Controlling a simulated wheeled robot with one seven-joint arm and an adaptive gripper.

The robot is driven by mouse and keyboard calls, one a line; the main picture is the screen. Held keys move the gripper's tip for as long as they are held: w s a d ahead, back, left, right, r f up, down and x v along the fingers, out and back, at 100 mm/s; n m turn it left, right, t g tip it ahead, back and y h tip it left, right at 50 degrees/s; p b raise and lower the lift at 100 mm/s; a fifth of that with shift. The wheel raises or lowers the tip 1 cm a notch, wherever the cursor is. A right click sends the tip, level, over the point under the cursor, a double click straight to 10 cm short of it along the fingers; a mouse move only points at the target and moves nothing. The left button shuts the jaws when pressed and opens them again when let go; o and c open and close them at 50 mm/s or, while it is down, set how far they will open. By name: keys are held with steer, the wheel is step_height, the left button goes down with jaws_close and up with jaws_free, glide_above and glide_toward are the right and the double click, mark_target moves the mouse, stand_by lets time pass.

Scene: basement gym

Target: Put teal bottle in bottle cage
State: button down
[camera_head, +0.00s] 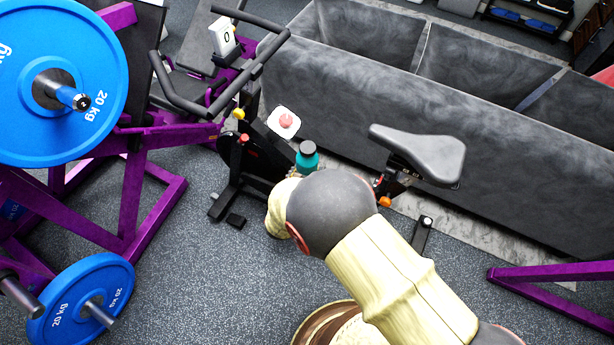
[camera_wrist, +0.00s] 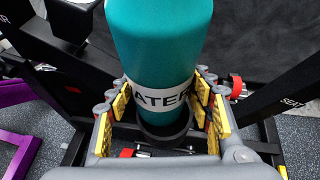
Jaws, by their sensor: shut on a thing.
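The teal bottle (camera_head: 307,160) has a black cap and stands roughly upright at the exercise bike, just beyond my arm in the head view. In the wrist view the bottle (camera_wrist: 160,45) fills the top middle, with a white lettered band around it. My gripper (camera_wrist: 163,96) is shut on the bottle at the band, with yellow pads on both sides. In the head view my arm hides the gripper. A dark ring, seemingly the bottle cage (camera_wrist: 168,138), shows around the bottle's lower end; I cannot tell how deep the bottle sits in it.
The bike's grey saddle (camera_head: 420,152) is right of the bottle, and its handlebar (camera_head: 262,70) is at upper left. A purple rack (camera_head: 125,195) with blue plates (camera_head: 60,125) fills the left. Bike frame bars (camera_wrist: 275,90) flank the bottle closely.

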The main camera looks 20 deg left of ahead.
steer(key=c, duration=1.2)
jaws_free()
steer(key=shift+s+d+f, duration=0.2)
steer(key=shift+d+f, duration=0.05)
steer(key=shift+f, duration=0.2)
steer(key=shift+s+d+f, duration=0.15)
steer(key=shift+d+f, duration=0.1)
steer(key=shift+f, duration=0.15)
steer(key=o, duration=0.4)
steer(key=shift+w+a+r, duration=0.2)
steer(key=shift+a+r, duration=0.05)
steer(key=shift+r, duration=0.2)
steer(key=shift+r, duration=0.1)
steer(key=p+v, duration=0.4)
steer(key=v, duration=0.8)
steer(key=shift+w+a+r, duration=0.1)
steer(key=shift+a, duration=0.1)
